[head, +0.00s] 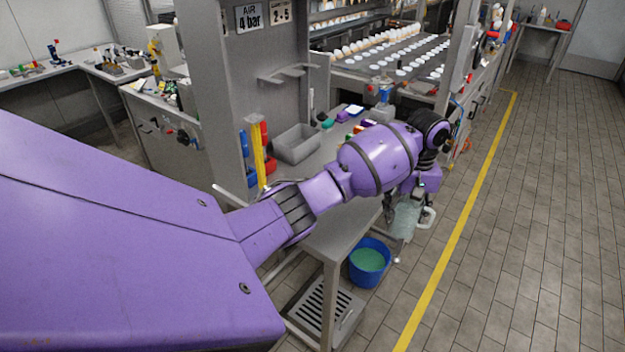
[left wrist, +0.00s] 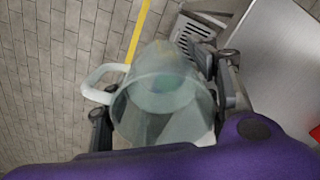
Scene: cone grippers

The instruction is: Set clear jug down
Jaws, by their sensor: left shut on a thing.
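The clear jug (head: 404,221) hangs beyond the front edge of the steel table in the head view, with its pale handle on the right. My left gripper (head: 408,203) is shut on it, and my wrist partly hides its top. In the left wrist view the jug (left wrist: 163,105) fills the middle. I look into its open mouth, its handle shows at the left, and a dark finger lies on each side of it. My right gripper is in neither view.
A blue bucket (head: 369,262) of green liquid stands below and left of the jug. The steel table (head: 345,226) carries a grey bin (head: 297,145) and cleaning tools. A slatted grey stand (head: 322,308) is underneath. Tiled floor beyond the yellow line (head: 455,232) is clear.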

